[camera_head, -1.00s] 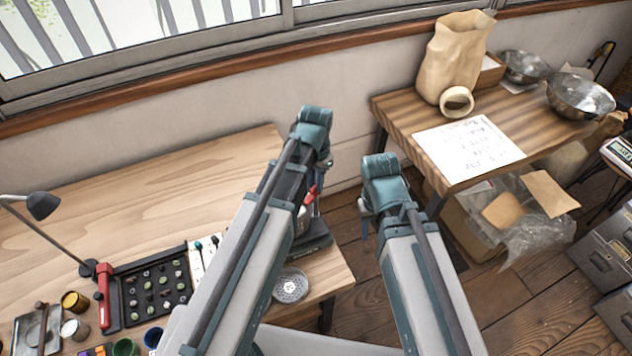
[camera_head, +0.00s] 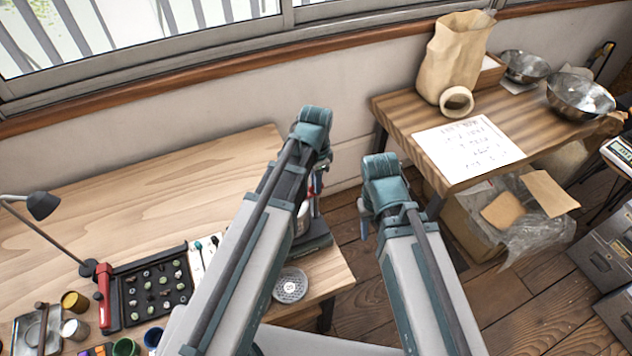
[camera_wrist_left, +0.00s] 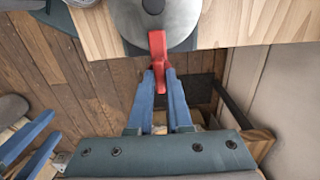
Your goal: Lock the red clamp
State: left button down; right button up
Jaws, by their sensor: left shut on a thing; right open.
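The red clamp (camera_wrist_left: 158,60) is a red lever at the edge of a round grey metal disc (camera_wrist_left: 160,22) with a dark knob. My left gripper (camera_wrist_left: 160,78) is shut on the lever's near end, its two blue fingers on either side. In the head view a little of the red clamp (camera_head: 311,208) shows beside my left gripper (camera_head: 319,183); my left arm hides most of the device. My right gripper (camera_head: 364,222) is open and empty, right of the table edge. Its blue fingers (camera_wrist_left: 28,143) also show apart in the left wrist view.
The device's dark base (camera_head: 313,243) stands near the right end of the wooden table (camera_head: 150,185). A round perforated dish (camera_head: 290,286) lies close by. A second table (camera_head: 400,107) stands at right, with floor between.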

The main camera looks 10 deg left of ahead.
dwell(0.3)
pick_arm(q)
jog(key=c, duration=0.8)
grip_release()
jog(key=shift+c, duration=0.2)
notch_tip(320, 180, up, 14)
jog(key=p, duration=1.3)
jog(key=shift+p, duration=0.4)
jog(key=shift+f, duration=0.2)
jog(key=s+d+f+n+y+b, duration=0.1)
jog(key=s+d+f+n+b, duration=0.4)
jog(key=s+f+b, duration=0.6)
jog(key=s+n, duration=0.1)
jog(key=n, duration=0.1)
jog(key=shift+n, duration=0.3)
